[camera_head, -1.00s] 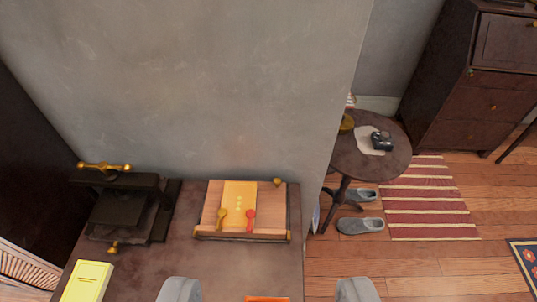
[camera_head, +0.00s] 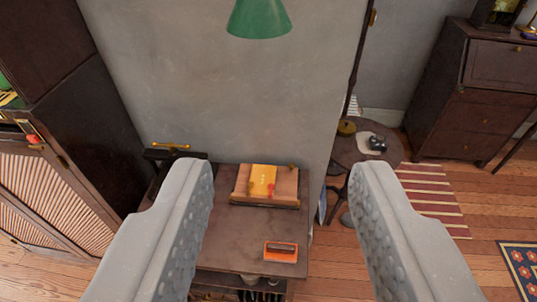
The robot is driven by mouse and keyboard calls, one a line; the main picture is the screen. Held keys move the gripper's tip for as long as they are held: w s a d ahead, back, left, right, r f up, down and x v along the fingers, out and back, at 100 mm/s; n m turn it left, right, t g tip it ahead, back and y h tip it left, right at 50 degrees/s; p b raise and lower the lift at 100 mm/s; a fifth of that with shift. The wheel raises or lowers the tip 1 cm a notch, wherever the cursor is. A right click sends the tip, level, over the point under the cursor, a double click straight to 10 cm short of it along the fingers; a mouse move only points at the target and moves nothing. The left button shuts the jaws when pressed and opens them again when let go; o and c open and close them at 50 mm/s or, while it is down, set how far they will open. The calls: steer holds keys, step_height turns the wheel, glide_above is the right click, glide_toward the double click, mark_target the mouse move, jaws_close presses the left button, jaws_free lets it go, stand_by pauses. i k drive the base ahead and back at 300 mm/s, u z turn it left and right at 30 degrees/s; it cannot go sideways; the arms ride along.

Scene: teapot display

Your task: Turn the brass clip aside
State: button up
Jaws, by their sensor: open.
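A wooden board (camera_head: 285,184) lies on the dark table (camera_head: 232,232) against the grey wall, with a yellow sheet (camera_head: 263,176) on its middle. Small brass and red fittings show at the sheet's lower edge, but they are too small to make out clearly, so I cannot tell how the brass clip is turned. My gripper (camera_head: 282,172) is open and empty. Its two grey fingers frame the board left and right in the picture, well apart from it.
A dark press with a brass handle (camera_head: 171,146) stands left of the board, partly behind my left finger. An orange-based block (camera_head: 281,252) lies near the table's front. A green lampshade (camera_head: 259,18) hangs above. A round table (camera_head: 350,152) stands to the right.

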mark_target(250, 185)
steer(key=z, duration=0.3)
steer(key=i, duration=1.1)
steer(key=z, duration=0.3)
